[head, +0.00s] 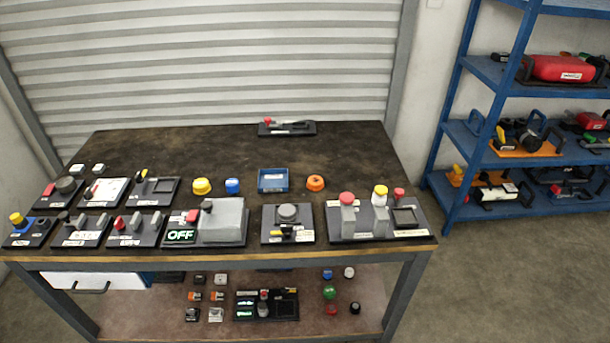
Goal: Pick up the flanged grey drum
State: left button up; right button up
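A dark grey round piece with a wider lower rim (287,213) sits on a black base plate (270,238) near the front middle of the workbench. It looks most like the flanged grey drum, though its details are small. Another dark grey round knob (66,185) sits on a panel at the left of the bench. Neither of my grippers is in view.
The brown workbench (210,150) carries several control panels along its front; its back is mostly clear. A grey box (222,217) and a panel with coloured knobs (338,232) flank the drum's plate. A blue shelf rack (470,130) stands at right.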

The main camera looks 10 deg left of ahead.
aim_at(287, 212)
jog(key=i+l, duration=0.3)
jog(key=l, duration=0.15)
jog(key=i+l, duration=0.65)
jog(key=l, duration=0.3)
jog(key=u, duration=1.3)
